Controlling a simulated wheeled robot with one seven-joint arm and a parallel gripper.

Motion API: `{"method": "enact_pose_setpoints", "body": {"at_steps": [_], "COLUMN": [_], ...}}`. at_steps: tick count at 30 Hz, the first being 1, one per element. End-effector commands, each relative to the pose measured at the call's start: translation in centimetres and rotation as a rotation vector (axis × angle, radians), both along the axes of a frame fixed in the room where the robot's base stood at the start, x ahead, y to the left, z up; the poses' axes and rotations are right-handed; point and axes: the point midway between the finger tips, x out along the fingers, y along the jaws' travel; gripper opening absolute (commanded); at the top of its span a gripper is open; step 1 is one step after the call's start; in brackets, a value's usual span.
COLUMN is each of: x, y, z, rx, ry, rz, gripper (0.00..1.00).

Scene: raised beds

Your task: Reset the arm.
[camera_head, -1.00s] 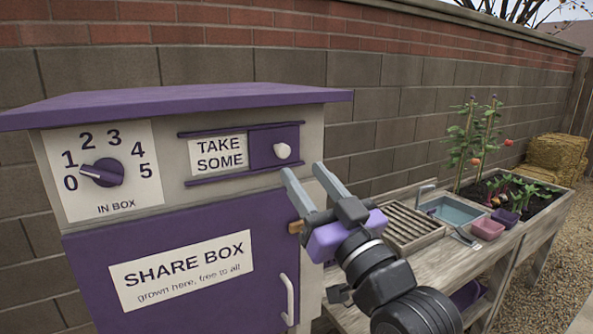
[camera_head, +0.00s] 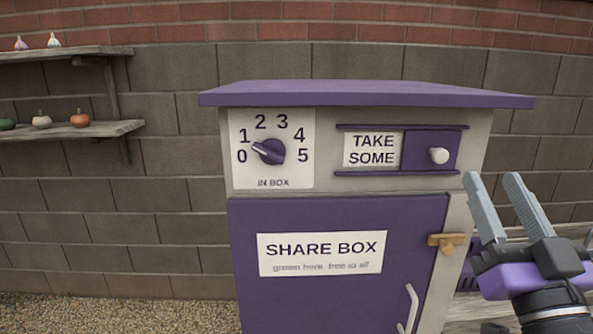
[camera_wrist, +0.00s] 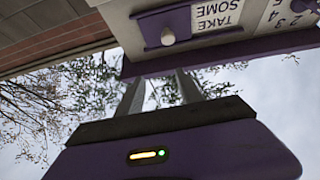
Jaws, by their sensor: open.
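My gripper (camera_head: 502,192) is at the right of the head view, in front of the right edge of the share box (camera_head: 325,215). Its two grey fingers point up, apart, with nothing between them. In the wrist view the gripper (camera_wrist: 160,85) shows two fingers with sky and branches behind. The slider panel (camera_head: 430,151) with a white knob is right of the "TAKE SOME" sign, above and left of the fingers. The purple dial (camera_head: 270,151) points between 0 and 1. The purple door looks closed, with a brass latch (camera_head: 446,242) at its right edge and a white handle (camera_head: 409,308).
Wall shelves at the left hold garlic bulbs on the upper board (camera_head: 85,52) and small pumpkins on the lower board (camera_head: 75,132). A brick wall (camera_head: 130,210) stands behind. Gravel (camera_head: 120,315) is clear at the lower left. Part of a wooden bench shows behind my gripper.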

Motion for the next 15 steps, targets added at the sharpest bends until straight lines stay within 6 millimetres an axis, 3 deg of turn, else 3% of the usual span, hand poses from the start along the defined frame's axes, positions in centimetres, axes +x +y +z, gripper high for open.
{"method": "enact_pose_setpoints", "body": {"at_steps": [8,15], "x": [-3.5,-8.1], "y": [-0.1,1.2], "z": [-7.2,-15.1], "rx": [0.068,0.103], "ry": [0.032,0.129], "rz": [-0.042,-0.063], "gripper": [0.43,0.43]}}
